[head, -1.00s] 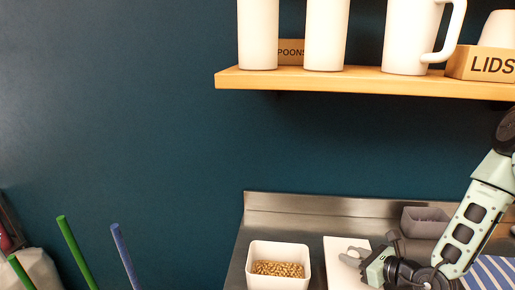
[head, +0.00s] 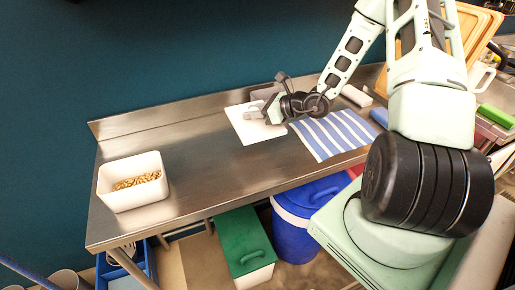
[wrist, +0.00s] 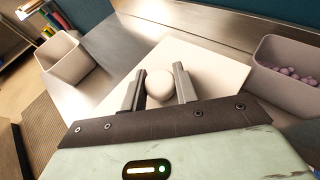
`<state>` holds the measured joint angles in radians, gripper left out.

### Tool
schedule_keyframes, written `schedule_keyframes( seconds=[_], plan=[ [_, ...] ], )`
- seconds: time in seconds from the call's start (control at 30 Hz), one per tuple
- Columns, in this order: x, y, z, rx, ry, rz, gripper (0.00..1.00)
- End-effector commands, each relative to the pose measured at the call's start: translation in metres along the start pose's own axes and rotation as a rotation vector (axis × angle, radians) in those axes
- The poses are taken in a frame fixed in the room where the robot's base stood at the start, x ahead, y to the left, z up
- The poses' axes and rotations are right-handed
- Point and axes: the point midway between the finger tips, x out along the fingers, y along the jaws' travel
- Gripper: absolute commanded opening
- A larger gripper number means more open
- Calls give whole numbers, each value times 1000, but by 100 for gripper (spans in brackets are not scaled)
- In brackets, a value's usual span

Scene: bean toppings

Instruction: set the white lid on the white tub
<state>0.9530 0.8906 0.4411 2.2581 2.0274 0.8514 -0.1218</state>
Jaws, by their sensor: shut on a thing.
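The white lid (head: 243,126) is a flat square panel on the steel counter right of the tub; I cannot tell whether it is lifted at all. In the wrist view the lid (wrist: 205,62) has a round knob (wrist: 159,88) between my two fingers. My gripper (wrist: 159,74) is shut on this knob; in the head view my gripper (head: 268,113) hides the lid's right part. The white tub (head: 140,198) stands open and upright at the counter's left end, with tan beans inside. The tub (wrist: 66,66) shows at the left of the wrist view, apart from the lid.
A grey container (wrist: 292,48) with purple pieces is close to the lid's right side. A blue-striped cloth (head: 332,134) lies right of my gripper. The raised backsplash (head: 180,108) runs behind. The steel between tub and lid is clear.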

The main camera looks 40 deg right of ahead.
Motion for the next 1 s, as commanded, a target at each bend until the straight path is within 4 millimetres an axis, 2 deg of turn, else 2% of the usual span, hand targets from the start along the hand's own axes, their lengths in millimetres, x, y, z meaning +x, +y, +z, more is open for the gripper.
schedule_keyframes(
  seconds=[0.3,0.57,0.8,1.0],
  plan=[
    [15,-2,-39,6,1,2,7],
    [24,-1,-58,3,0,2,7],
    [35,-2,-86,3,0,1,7],
    [37,-2,-91,1,0,1,7]
  ],
)
